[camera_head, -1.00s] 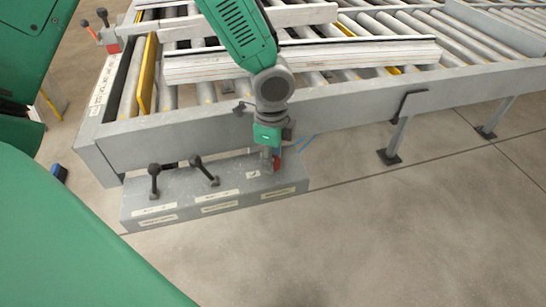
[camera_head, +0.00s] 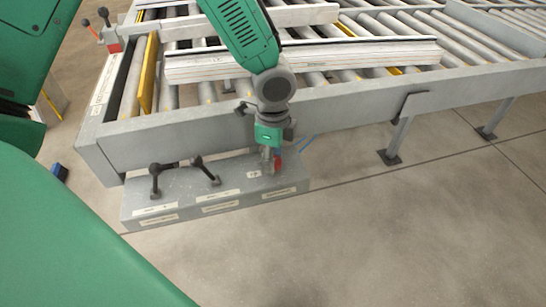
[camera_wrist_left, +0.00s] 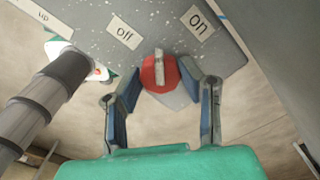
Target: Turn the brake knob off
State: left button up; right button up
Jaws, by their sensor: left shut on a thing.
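The red brake knob (camera_wrist_left: 160,74) with a pale bar across it is in the left wrist view. The bar points up between the printed labels "off" (camera_wrist_left: 124,33) and "on" (camera_wrist_left: 197,22). My left gripper (camera_wrist_left: 161,79) is shut on the knob, with one finger on each side. In the head view the left gripper (camera_head: 270,164) points down at the right end of the grey control box (camera_head: 235,187). A bit of the red knob (camera_head: 277,163) shows beside the fingers. My right gripper is not in view.
Two black levers stand on the same box, a left one (camera_head: 155,180) and a middle one (camera_head: 206,170). The roller conveyor frame (camera_head: 350,98) runs close behind the box, with a long pale profile (camera_head: 300,62) on it. Bare floor lies to the front right.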

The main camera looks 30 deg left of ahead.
aim_at(275, 160)
pick_arm(q)
jog(key=shift+d+f, duration=0.1)
jog(key=shift+f, duration=0.05)
jog(key=o, duration=1)
jog(key=shift+o, duration=0.7)
jog(key=shift+w, duration=0.15)
notch_tip(275, 160, up, 12)
jog(key=shift+w+f, duration=0.1)
